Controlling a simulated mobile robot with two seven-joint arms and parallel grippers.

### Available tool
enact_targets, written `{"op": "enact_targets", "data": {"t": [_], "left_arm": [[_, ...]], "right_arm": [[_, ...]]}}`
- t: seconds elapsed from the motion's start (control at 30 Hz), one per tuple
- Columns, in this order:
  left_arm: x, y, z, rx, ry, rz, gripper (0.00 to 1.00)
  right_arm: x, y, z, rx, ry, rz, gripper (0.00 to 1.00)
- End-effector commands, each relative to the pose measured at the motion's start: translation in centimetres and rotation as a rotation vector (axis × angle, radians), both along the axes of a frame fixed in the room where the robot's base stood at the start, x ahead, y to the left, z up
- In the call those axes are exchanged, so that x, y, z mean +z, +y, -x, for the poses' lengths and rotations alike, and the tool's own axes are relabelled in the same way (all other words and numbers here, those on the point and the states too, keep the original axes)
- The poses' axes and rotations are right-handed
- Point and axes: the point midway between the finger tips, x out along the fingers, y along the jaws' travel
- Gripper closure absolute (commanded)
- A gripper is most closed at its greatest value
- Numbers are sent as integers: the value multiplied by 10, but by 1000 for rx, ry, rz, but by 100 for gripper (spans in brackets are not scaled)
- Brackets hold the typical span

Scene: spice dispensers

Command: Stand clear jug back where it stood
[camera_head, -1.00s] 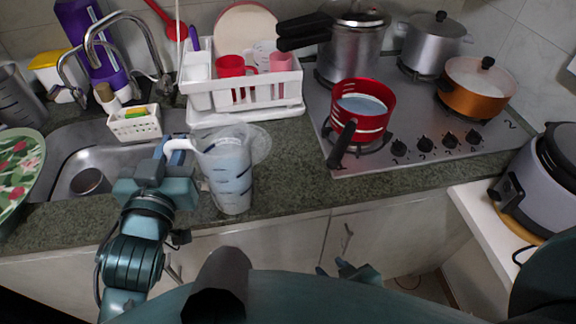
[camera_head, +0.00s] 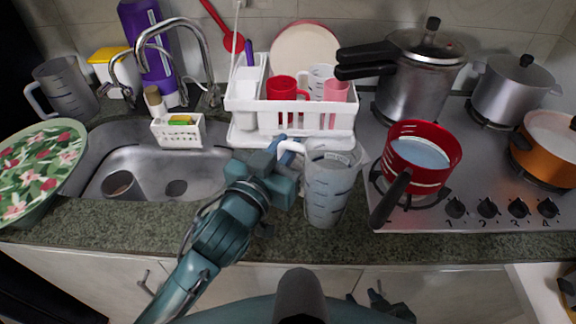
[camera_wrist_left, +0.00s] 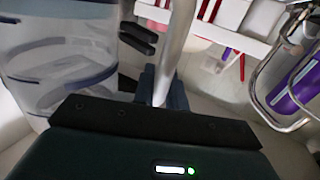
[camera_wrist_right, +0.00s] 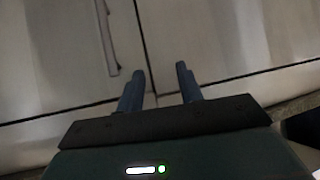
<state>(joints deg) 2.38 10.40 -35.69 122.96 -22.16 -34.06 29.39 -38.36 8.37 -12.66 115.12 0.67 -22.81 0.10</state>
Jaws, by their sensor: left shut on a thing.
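The clear jug (camera_head: 328,192), with dark markings and a white handle, is upright over the counter in front of the dish rack, left of the red saucepan. I cannot tell whether its base touches the counter. My left gripper (camera_head: 285,158) is shut on its handle from the left. In the left wrist view the jug (camera_wrist_left: 58,62) fills the left side and the pale handle (camera_wrist_left: 178,45) runs between the fingers. My right gripper (camera_wrist_right: 160,88) is open and empty in front of the cabinet doors, low in the head view (camera_head: 376,298).
A similar grey jug (camera_head: 65,92) stands at the far left behind the sink (camera_head: 150,160). The white dish rack (camera_head: 300,118) is close behind the clear jug. The red saucepan's black handle (camera_head: 390,198) points toward the counter's front. Bare counter (camera_head: 290,240) lies in front.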

Motion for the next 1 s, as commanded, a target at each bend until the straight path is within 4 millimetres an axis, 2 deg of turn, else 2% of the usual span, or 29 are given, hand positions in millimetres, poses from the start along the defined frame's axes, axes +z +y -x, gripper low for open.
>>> {"op": "enact_targets", "data": {"t": [0.23, 0.67, 0.7, 0.93, 1.0], "left_arm": [[-32, 0, 0, 0, -1, 1, 100], [-38, 0, 0, -1, -3, 3, 100], [-41, 0, 0, 0, 1, -1, 86], [-40, 0, 0, 0, 1, -1, 67], [-40, 0, 0, 0, 1, -1, 65]], "right_arm": [[-1, 0, -1, 7, -7, 3, 64], [2, 1, -6, 10, -25, -1, 64], [3, 1, -7, 10, -28, -1, 64], [5, 2, -8, 10, -32, -3, 64], [5, 3, -8, 9, -31, -5, 64]]}}
